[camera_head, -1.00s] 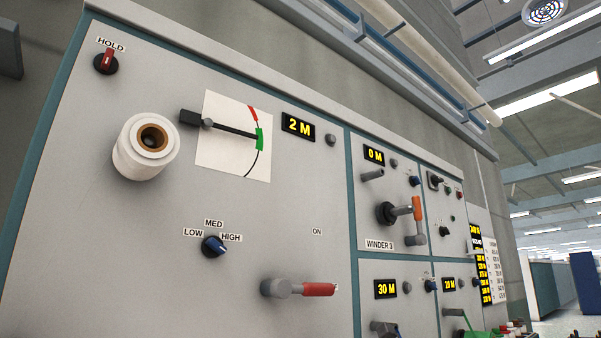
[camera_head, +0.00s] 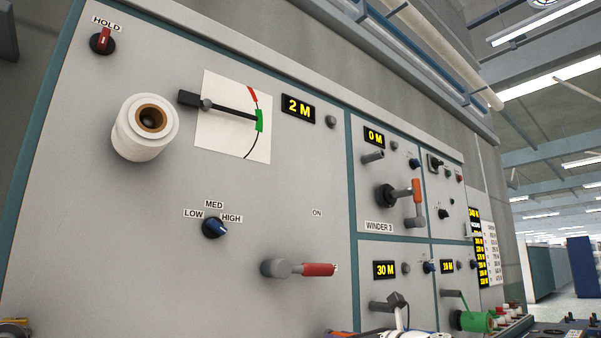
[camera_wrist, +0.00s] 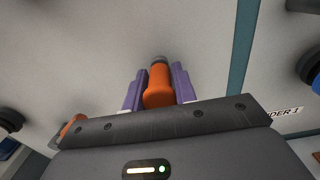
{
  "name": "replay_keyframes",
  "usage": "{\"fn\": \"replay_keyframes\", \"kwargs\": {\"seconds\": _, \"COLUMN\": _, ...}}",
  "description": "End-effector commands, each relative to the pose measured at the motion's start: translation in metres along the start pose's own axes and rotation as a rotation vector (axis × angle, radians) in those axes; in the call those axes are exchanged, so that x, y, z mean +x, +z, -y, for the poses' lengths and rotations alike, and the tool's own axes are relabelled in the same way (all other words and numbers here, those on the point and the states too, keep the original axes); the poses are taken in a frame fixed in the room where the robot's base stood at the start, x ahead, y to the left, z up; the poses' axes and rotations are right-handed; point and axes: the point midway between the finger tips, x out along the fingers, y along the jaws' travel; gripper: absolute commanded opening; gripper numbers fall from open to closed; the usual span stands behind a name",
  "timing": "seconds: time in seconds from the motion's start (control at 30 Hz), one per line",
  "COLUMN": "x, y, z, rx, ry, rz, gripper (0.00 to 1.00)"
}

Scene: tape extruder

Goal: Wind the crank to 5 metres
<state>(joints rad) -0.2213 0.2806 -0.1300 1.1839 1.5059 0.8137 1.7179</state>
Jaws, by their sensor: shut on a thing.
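In the wrist view, the two purple fingers of my gripper (camera_wrist: 159,90) are closed around an orange crank handle (camera_wrist: 158,88) with a grey tip. The crank's arm and hub are hidden behind the gripper. A label ending in "DER 1" (camera_wrist: 285,112) shows right of a teal divider. In the head view, the large panel's display (camera_head: 298,108) reads 2 M. The display (camera_head: 374,137) above the WINDER 3 label (camera_head: 380,227) reads 0 M, and that winder has an orange-handled crank (camera_head: 417,190). Another display (camera_head: 385,269) reads 30 M. I cannot tell which display belongs to the held crank.
A white tape roll (camera_head: 140,135), a red-handled lever (camera_head: 318,269) and a blue LOW/MED/HIGH knob (camera_head: 214,228) stick out from the panel. A green spool (camera_head: 474,321) is at lower right. In the wrist view, another orange part (camera_wrist: 72,125) lies near the gripper's left side.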

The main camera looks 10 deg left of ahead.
Motion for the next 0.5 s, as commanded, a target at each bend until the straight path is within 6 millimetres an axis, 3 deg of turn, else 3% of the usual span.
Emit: {"fn": "replay_keyframes", "kwargs": {"seconds": 0.5, "x": -0.0001, "y": -0.006, "z": 0.014, "rx": 0.002, "ry": -0.004, "rz": -0.007, "gripper": 0.0}}
